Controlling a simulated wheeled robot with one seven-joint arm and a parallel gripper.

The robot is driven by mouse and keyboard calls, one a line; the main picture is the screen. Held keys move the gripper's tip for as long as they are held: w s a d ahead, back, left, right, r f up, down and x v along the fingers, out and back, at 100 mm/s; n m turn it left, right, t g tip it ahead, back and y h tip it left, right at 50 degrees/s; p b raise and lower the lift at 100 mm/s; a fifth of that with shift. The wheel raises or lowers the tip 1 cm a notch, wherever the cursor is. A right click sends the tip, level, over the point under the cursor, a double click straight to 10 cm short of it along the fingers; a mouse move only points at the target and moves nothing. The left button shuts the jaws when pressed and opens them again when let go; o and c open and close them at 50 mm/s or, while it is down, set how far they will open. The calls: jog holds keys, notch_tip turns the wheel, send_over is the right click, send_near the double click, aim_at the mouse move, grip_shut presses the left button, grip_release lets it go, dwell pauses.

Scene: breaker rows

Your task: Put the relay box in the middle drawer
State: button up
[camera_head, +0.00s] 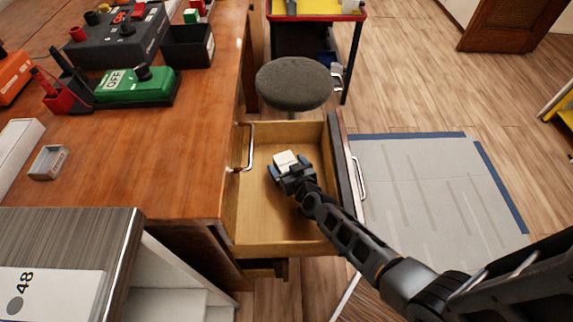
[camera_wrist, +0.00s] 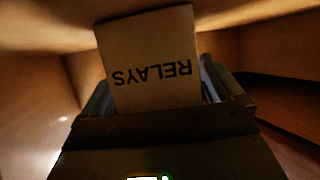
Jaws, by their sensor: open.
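The relay box is a small pale box (camera_head: 286,160) inside an open wooden drawer (camera_head: 262,225). In the wrist view the box (camera_wrist: 150,50) shows the word RELAYS upside down. My gripper (camera_head: 288,170) reaches down into the drawer, with its fingers on either side of the box. In the wrist view the fingers (camera_wrist: 165,95) stand left and right of the box, and the jaws are open. The box's underside is hidden, so I cannot tell whether it rests on the drawer floor.
A metal handle (camera_head: 248,148) shows at the drawer's left side, and another handle (camera_head: 358,178) is on its front. A grey stool (camera_head: 293,83) stands just behind the drawer. The wooden bench (camera_head: 180,130) carries a green OFF device (camera_head: 132,86) and other equipment.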

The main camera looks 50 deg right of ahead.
jog(key=p+v, duration=0.3)
jog(key=v, duration=0.4)
jog(key=shift+s+r, duration=0.1)
jog(key=shift+s, duration=0.2)
jog(key=shift+a, duration=0.1)
